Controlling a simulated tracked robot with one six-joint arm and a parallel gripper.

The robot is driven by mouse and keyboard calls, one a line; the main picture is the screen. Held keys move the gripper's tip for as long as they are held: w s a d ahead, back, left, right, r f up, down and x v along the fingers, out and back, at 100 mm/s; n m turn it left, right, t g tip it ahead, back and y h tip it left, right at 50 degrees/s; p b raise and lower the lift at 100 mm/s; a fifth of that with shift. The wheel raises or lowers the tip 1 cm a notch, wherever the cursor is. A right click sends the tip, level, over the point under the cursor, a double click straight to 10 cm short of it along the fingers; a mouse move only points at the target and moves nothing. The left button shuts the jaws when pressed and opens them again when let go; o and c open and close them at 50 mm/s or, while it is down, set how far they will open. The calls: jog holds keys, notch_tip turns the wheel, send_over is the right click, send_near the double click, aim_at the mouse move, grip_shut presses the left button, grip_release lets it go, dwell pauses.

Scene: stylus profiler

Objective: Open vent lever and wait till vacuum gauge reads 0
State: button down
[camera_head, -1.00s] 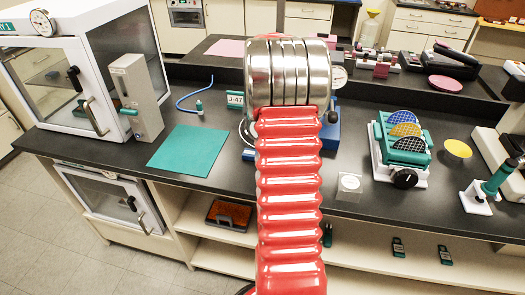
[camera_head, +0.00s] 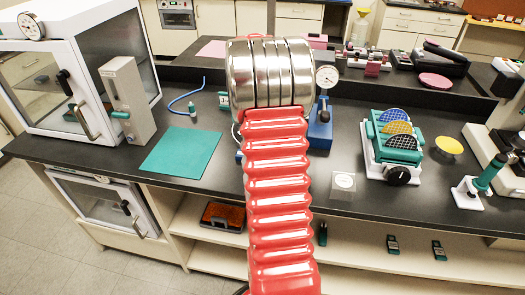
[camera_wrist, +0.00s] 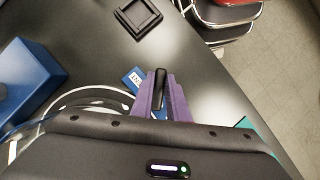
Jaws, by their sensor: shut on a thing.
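A white cabinet (camera_head: 75,130) with a glass door stands at the left of the bench. A round gauge (camera_head: 30,25) sits on its top; its reading is too small to tell. A black handle (camera_head: 65,82) and a metal handle (camera_head: 84,122) are on its door. A grey box (camera_head: 127,95) beside it bears a small teal lever-like part (camera_head: 120,115); I cannot tell which part is the vent lever. In the wrist view my gripper (camera_wrist: 160,75) has purple fingers shut on a slim black piece (camera_wrist: 160,90). The head view hides my gripper behind my red arm.
A teal mat (camera_head: 180,152) lies right of the grey box, with a blue hose (camera_head: 185,97) behind it. A blue stand (camera_head: 320,128) with a dial gauge (camera_head: 327,76) is partly hidden by my arm. A rack (camera_head: 392,145) of round wafers stands to the right.

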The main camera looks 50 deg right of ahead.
jog(key=shift+d, duration=0.15)
jog(key=c, duration=1.7)
grip_release()
jog(key=v, duration=1.3)
jog(key=shift+w+r, duration=0.25)
